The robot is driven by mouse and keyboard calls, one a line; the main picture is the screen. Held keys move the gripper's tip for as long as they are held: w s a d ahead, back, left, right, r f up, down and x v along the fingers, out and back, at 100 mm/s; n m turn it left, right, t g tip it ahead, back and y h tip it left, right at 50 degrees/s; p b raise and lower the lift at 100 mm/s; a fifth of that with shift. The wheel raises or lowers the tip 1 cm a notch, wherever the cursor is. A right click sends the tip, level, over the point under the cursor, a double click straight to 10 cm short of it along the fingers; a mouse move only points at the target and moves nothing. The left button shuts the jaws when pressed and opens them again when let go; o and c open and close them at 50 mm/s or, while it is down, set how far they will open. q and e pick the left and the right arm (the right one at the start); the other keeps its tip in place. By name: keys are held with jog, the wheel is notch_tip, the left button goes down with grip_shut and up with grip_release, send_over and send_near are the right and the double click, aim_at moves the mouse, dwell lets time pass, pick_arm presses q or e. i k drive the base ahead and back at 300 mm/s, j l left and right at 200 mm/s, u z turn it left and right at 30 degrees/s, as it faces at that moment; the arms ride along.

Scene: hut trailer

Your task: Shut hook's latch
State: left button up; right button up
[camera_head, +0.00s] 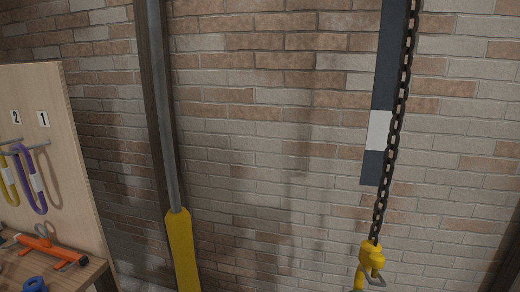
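A yellow hook (371,256) hangs from a dark chain (393,135) at the lower right in the head view. Its lower part is cut off by the bottom edge of the picture. A grey metal latch (376,279) shows at the right of the hook and angles downward. I cannot tell clearly whether the latch is open or shut. Neither of my grippers is in view.
A wooden board (50,140) at the left holds yellow and purple loops under labels 2 and 1. An orange tool (50,249) lies on the bench below. A metal post (162,110) with a yellow lower part stands before the brick wall (270,120).

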aim_at(376, 261)
jog(key=k+l+u, duration=0.15)
jog(key=l, duration=0.3)
jog(key=k+l+u, duration=0.1)
jog(key=l, duration=0.35)
jog(key=k+l+u, duration=0.15)
jog(key=l, duration=0.25)
jog(key=k+l+u, duration=0.1)
jog(key=l, duration=0.35)
jog(key=k+l+u, duration=0.15)
jog(key=k+l, duration=0.1)
jog(key=l, duration=0.1)
